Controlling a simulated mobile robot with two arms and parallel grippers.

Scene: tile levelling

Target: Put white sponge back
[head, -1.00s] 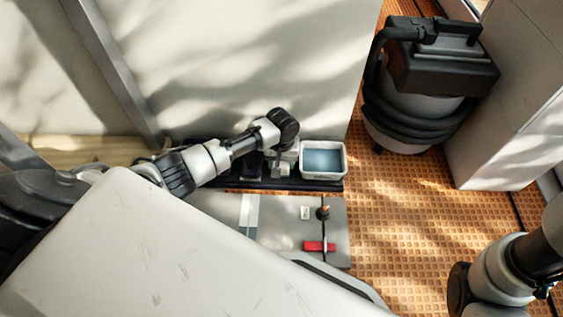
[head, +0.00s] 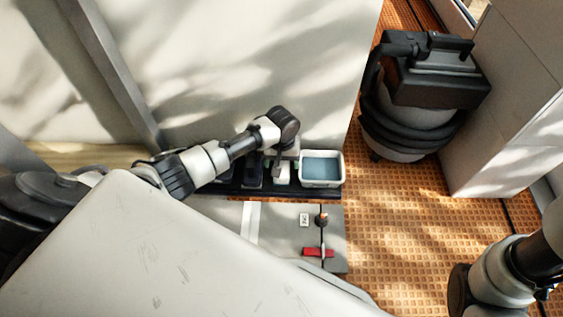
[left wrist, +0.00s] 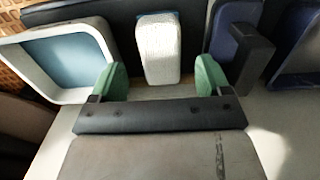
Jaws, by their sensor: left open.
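The white sponge (left wrist: 158,50) stands between the two green fingertips of my left gripper (left wrist: 162,79) in the left wrist view. The fingers are apart, with a gap on each side of the sponge. A blue edge shows behind the sponge. In the head view my left gripper (head: 279,165) points down over the dark tray (head: 285,191), just left of the water tub (head: 322,168). The sponge shows there only in part, beneath the gripper. My right arm shows at the lower right of the head view, but its gripper does not.
Dark items stand on the tray beside the sponge, one a dark block (left wrist: 251,57). Grey tiles with a red piece (head: 318,253) lie in front of the tray. A vacuum cleaner (head: 413,110) stands at the right. A pale wall rises directly behind the tray.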

